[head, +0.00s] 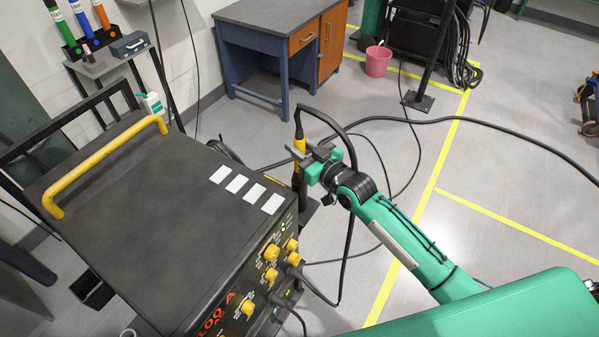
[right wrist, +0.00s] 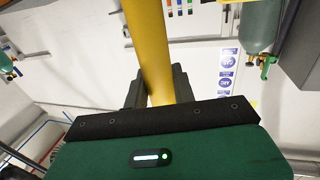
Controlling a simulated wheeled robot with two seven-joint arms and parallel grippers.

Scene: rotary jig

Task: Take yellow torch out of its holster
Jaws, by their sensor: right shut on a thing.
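The yellow torch (head: 300,144) stands roughly upright beside the right side of the black welding machine (head: 130,215), with a black neck and cable at its top. My right gripper (head: 304,155) is shut on the torch's yellow body from the right. In the right wrist view the yellow torch (right wrist: 151,50) runs down between the dark fingers of my right gripper (right wrist: 158,90). A dark holster (head: 302,192) shows below the torch at the machine's side. I cannot tell how deep the torch sits in it. My left gripper is not in view.
A black cable (head: 349,225) loops from the torch down to the machine's front. Yellow knobs (head: 271,253) line that front. A blue desk (head: 270,50), a pink bucket (head: 378,61) and a post stand behind. The floor to the right is mostly clear.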

